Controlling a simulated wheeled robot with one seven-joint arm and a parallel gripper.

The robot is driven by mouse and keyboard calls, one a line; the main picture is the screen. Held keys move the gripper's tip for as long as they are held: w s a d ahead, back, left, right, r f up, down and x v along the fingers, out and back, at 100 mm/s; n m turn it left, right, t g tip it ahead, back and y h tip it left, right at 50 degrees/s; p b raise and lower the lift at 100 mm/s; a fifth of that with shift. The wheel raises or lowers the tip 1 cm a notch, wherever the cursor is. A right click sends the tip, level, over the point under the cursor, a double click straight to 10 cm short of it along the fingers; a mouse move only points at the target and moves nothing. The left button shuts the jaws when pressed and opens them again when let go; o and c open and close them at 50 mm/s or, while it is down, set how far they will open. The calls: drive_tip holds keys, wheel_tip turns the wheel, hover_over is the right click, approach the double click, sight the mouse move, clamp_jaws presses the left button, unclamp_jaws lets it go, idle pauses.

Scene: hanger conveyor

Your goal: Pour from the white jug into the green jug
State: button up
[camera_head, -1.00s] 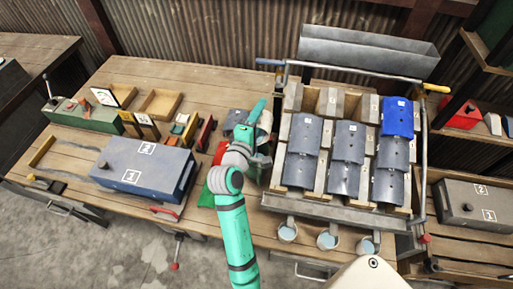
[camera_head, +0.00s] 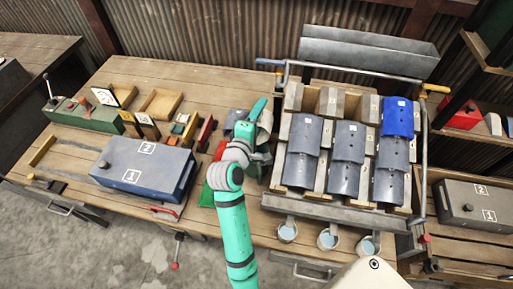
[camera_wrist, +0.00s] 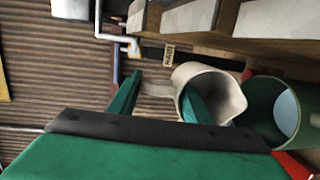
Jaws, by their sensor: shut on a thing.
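The white jug (camera_wrist: 222,98) is in the wrist view, with its open mouth and spout toward the lower right. My gripper (camera_wrist: 160,95) is shut on its handle, with one finger on each side. The green jug (camera_wrist: 252,118) is beside the white jug's spout at the right edge, partly cut off, with a pale blue surface inside. I cannot tell whether liquid is passing between them. In the head view my gripper (camera_head: 256,110) is over the table, left of the rack, and largely hides the white jug (camera_head: 266,120).
A sloped rack (camera_head: 335,208) with grey plates and one blue plate stands close on the right. Several cups (camera_head: 327,241) hang at its front edge. A blue-grey box (camera_head: 145,170) and small coloured items lie on the table to the left. The front-left floor is clear.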

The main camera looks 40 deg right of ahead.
drive_tip(key=shift+w+d+r+g+y, duration=0.35)
drive_tip(key=shift+w+d+g+y, duration=0.5)
drive_tip(key=shift+y, duration=0.15)
drive_tip(key=shift+w+d+y, duration=0.15)
drive_tip(key=shift+y, duration=0.25)
drive_tip(key=shift+g, duration=0.25)
drive_tip(key=shift+w+d+g+y, duration=0.25)
drive_tip(key=shift+d+g+y, duration=0.05)
drive_tip(key=shift+y, duration=0.2)
drive_tip(key=g+y, duration=0.1)
drive_tip(key=w+d+g+y, duration=0.1)
drive_tip(key=y, duration=0.1)
drive_tip(key=shift+d+f+n, duration=0.15)
drive_tip(key=shift+f+n, duration=0.2)
drive_tip(key=shift+n, duration=0.05)
